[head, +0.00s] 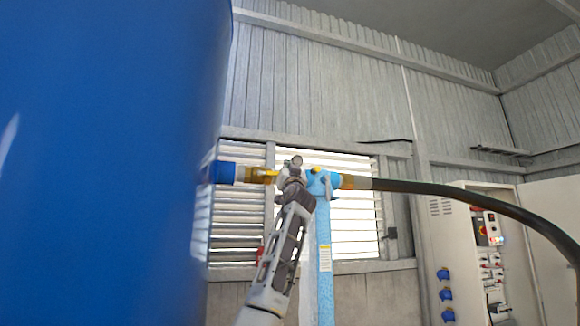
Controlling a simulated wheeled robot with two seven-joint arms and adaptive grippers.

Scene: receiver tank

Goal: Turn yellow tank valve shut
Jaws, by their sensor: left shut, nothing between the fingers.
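The large blue tank (105,160) fills the left of the head view. A blue fitting (222,172) sticks out of its right side, with the yellow valve (260,176) at its end. My left gripper (292,172) is raised from below and is shut with nothing between its fingers. In the picture it is just right of the yellow valve and covers part of the pipework there. I cannot tell whether it touches the valve. The exact angle of the valve handle is too small to tell. My right gripper is not in view.
A light blue post (324,245) with a blue head (319,182) stands right of my gripper. A dark hose (460,192) runs from it to the right. An open electrical cabinet (455,240) stands at the right, before a wall with louvred windows (357,222).

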